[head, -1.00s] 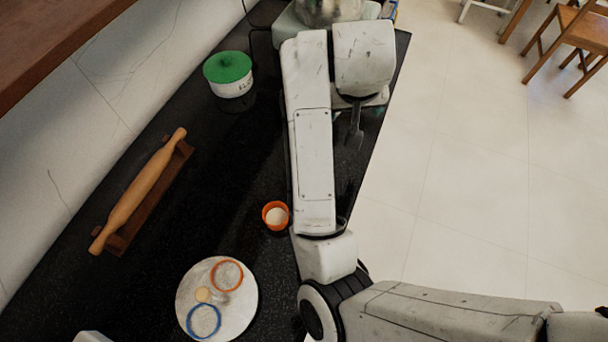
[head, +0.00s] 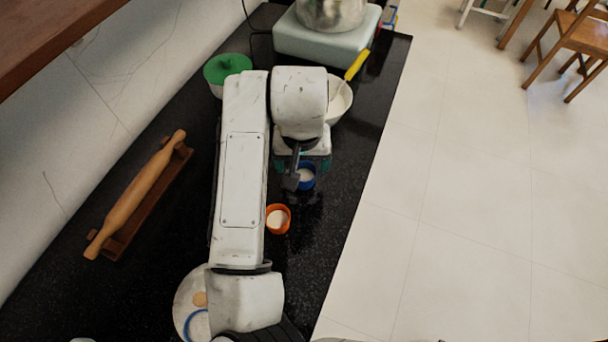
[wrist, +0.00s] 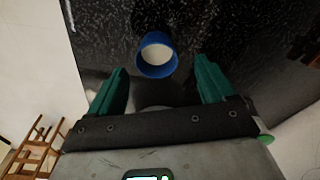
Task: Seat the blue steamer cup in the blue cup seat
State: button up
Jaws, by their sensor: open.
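The blue steamer cup (head: 306,178) stands on the black counter with pale contents, partly behind my wrist. In the wrist view the cup (wrist: 146,66) lies just ahead of my open fingers, roughly centred between them and touching neither. My gripper (wrist: 160,75) has green fingers spread wide and empty. In the head view my gripper (head: 302,163) is at the cup, mostly hidden by my wrist. The blue ring (head: 191,323), apparently the blue cup seat, is on the round pale plate (head: 183,291) at lower left, partly hidden by my arm.
An orange cup (head: 278,219) stands close to the blue cup, beside my arm. A white bowl (head: 340,103) with a yellow-handled utensil is behind. A rolling pin (head: 135,195) lies on a wooden stand at left. A green-lidded pot (head: 228,66) stands at the back.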

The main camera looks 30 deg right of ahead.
aim_at(304, 179)
jog(key=f, duration=0.5)
jog(key=shift+w+d, duration=0.15)
jog(key=shift+d, duration=0.2)
jog(key=c, duration=1)
jog(key=shift+r, duration=0.15)
